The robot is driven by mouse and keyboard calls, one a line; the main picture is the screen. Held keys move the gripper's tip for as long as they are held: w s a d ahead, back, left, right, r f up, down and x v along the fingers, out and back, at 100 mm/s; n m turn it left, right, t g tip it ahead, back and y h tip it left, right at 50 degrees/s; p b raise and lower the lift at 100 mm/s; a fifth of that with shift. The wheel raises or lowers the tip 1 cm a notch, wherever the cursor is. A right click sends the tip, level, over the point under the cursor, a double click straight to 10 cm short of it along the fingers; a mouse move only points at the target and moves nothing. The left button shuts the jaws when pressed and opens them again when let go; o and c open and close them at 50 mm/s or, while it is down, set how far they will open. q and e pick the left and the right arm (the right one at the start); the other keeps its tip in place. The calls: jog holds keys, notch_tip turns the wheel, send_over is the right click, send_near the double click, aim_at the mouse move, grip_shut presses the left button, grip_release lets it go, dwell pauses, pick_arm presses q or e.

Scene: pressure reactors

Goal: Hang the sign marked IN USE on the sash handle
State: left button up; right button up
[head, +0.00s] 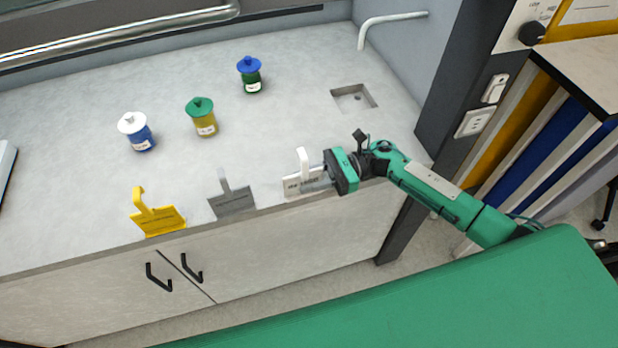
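Three hook-topped signs stand in a row along the worktop's front edge: a yellow sign (158,219), a grey sign (232,202) and a white sign (296,185). Their lettering is too small to read surely, so I cannot tell which says IN USE. My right gripper (318,178) is at the right end of the white sign, its fingers overlapping that end. I cannot tell whether they are closed on it. The sash handle (120,38) appears to be the long metal bar at the upper left. My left gripper is not in view.
Three lidded jars stand behind the signs: white-lidded blue (142,138), green-lidded yellow (205,122) and blue-lidded green (251,80). A small sink (354,98) and bent tap (385,22) are at the back right. A dark post (452,90) bounds the right side.

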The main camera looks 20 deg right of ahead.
jog(key=shift+r+p, duration=0.2)
jog(key=shift+p, duration=0.15)
jog(key=d+b, duration=0.1)
jog(key=d, duration=0.1)
jog(key=d+f+b, duration=0.1)
jog(key=d, duration=0.1)
jog(key=shift+s, duration=0.1)
jog(key=shift+d+r+b, duration=0.1)
jog(key=shift+d+b, duration=0.55)
jog(key=shift+d, duration=0.5)
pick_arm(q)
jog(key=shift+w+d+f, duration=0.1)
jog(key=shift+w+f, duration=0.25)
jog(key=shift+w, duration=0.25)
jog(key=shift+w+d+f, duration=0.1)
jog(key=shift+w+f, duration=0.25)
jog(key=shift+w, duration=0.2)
pick_arm(e)
jog(key=shift+d+r, duration=0.2)
jog(key=shift+d, duration=0.4)
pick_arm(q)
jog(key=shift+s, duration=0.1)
